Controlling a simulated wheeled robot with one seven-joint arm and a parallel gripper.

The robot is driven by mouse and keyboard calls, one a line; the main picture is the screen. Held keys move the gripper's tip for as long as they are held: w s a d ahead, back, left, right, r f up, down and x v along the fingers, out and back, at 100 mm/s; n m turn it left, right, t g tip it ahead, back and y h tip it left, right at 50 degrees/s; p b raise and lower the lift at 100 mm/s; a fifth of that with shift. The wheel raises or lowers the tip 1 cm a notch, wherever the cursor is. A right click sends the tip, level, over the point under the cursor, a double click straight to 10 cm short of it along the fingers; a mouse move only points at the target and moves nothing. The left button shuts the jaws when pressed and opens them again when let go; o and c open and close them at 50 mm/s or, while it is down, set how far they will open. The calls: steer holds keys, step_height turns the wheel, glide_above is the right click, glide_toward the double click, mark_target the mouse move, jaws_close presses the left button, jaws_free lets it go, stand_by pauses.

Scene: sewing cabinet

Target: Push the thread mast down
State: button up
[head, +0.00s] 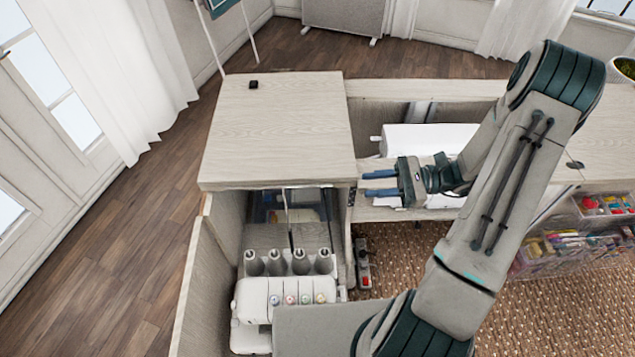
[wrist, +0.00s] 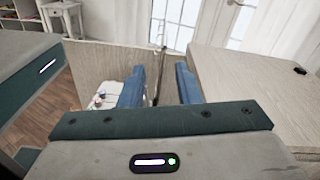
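The thread mast (head: 287,215) is a thin dark upright rod behind the grey thread cones (head: 277,263) of a white sewing machine (head: 250,300). Its top reaches close to the front edge of the raised wooden top in the head view. In the wrist view the mast (wrist: 158,72) stands upright, seen through the gap between my fingers and beyond them. My gripper (head: 366,184) is open and empty, with its two blue fingers apart and pointing left. It is to the right of the mast and does not touch it. In the wrist view the fingers (wrist: 159,85) frame the mast.
The wooden top (head: 275,125) lies left of my gripper, with a small black object (head: 253,84) on it. Clear bins (head: 605,207) with colourful contents stand at the right.

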mark_target(317, 185)
steer(key=shift+m+t, duration=0.3)
steer(key=a+p, duration=0.1)
steer(key=a, duration=0.8)
steer(key=w+a+p, duration=0.1)
steer(key=a, duration=0.3)
steer(key=shift+a+f+p, duration=0.2)
steer(key=shift+p, duration=0.1)
steer(key=shift+c, duration=0.3)
jaws_close()
